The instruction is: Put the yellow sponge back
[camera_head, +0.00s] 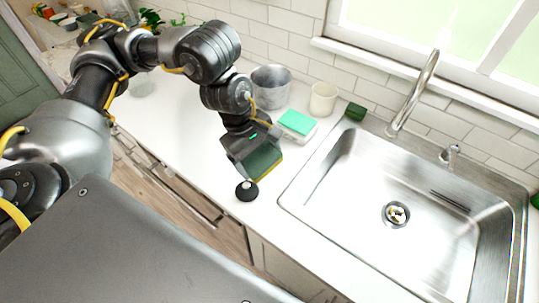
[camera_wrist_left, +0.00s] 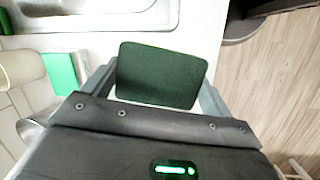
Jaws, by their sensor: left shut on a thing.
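My left gripper (camera_head: 250,150) is shut on the yellow sponge (camera_head: 264,161), which has a dark green scrub face and a yellow edge. It holds the sponge tilted above the counter, left of the sink. In the left wrist view the sponge's dark green face (camera_wrist_left: 160,75) shows between the fingers of the left gripper (camera_wrist_left: 158,88). A white block with a teal top (camera_head: 297,124) stands on the counter just behind the held sponge. A small dark green block (camera_head: 355,112) sits at the sink's back left corner. My right gripper is not in view.
A metal pot (camera_head: 271,87) and a cream cup (camera_head: 323,99) stand along the tiled wall. A black round object (camera_head: 247,190) is near the counter's front edge, close below the sponge. The steel sink (camera_head: 345,210) and faucet (camera_head: 412,95) are to the right.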

